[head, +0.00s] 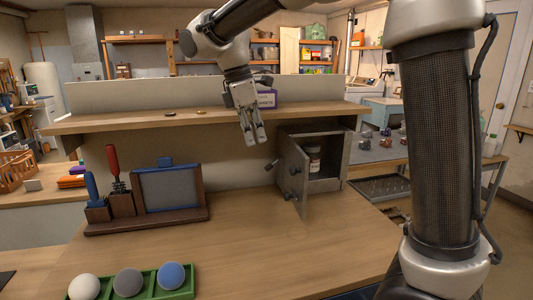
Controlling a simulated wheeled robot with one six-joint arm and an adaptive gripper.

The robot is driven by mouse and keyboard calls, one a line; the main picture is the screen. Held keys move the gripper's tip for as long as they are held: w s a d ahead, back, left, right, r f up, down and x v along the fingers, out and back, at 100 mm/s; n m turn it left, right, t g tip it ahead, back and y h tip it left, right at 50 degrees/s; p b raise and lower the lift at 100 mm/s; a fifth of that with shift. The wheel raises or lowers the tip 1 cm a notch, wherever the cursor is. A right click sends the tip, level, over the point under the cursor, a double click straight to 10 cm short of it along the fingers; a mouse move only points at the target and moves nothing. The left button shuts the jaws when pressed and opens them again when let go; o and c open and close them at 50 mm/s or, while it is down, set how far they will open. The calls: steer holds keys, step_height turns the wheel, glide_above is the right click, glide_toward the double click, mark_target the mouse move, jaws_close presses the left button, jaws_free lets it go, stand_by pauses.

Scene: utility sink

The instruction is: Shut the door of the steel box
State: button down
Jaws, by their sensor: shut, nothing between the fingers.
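The steel box (343,158) stands on the right part of the wooden bench, below the raised shelf. Its door (292,172) is hinged on the box's left side and stands open, swung out toward the front, with dark knobs on it. A small jar with a white lid (314,158) stands inside the box. My gripper (256,140) is shut and empty. It hangs fingers down in front of the shelf, up and to the left of the open door, and appears apart from it.
A wooden holder (150,222) with a framed grey panel and red- and blue-handled tools stands at the left. A green tray (150,290) with several balls lies at the front left. A purple box (267,99) sits behind my gripper. The bench before the door is clear.

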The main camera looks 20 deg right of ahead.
steer(key=d+f, duration=0.6)
steer(key=f, duration=0.3)
steer(key=shift+d, duration=0.25)
steer(key=shift+s, duration=0.15)
